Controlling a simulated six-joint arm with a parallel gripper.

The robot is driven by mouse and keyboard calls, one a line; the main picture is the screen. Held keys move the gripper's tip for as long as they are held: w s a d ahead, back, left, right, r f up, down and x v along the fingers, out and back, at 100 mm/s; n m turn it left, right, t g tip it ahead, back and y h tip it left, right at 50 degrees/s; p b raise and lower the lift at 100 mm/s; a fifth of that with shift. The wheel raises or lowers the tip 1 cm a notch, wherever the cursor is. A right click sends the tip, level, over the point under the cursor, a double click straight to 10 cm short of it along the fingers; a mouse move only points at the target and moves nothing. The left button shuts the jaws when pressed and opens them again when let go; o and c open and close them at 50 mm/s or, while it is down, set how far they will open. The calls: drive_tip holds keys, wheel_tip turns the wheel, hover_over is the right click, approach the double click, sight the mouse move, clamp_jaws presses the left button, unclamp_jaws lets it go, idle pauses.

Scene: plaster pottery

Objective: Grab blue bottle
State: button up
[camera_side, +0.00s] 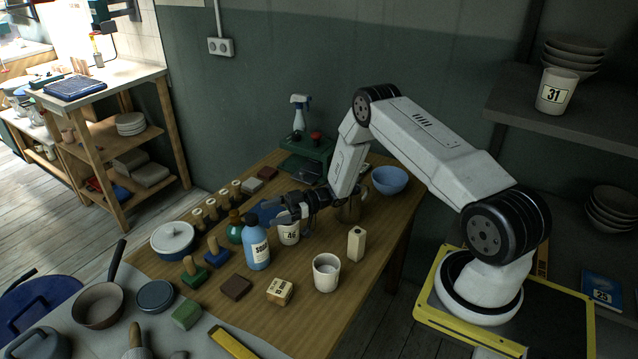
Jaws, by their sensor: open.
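The blue bottle (257,248) stands upright on the wooden table, with a white label on its front. My gripper (274,212) is open and dark-jawed, just above and to the right of the bottle's top, its jaws pointing left. It looks empty. From this angle I cannot tell how far the jaws are from the bottle's neck in depth.
A white cup marked 46 (289,234) stands right of the bottle, and a green round bottle (235,228) stands behind it at left. A blue bowl (389,180) sits behind my arm.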

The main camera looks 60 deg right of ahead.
sight(246, 228)
drive_tip(key=shift+x, duration=1.35)
drive_tip(key=shift+f, duration=0.2)
drive_tip(key=shift+x, duration=2.55)
clamp_jaws()
drive_tip(key=shift+r, duration=0.1)
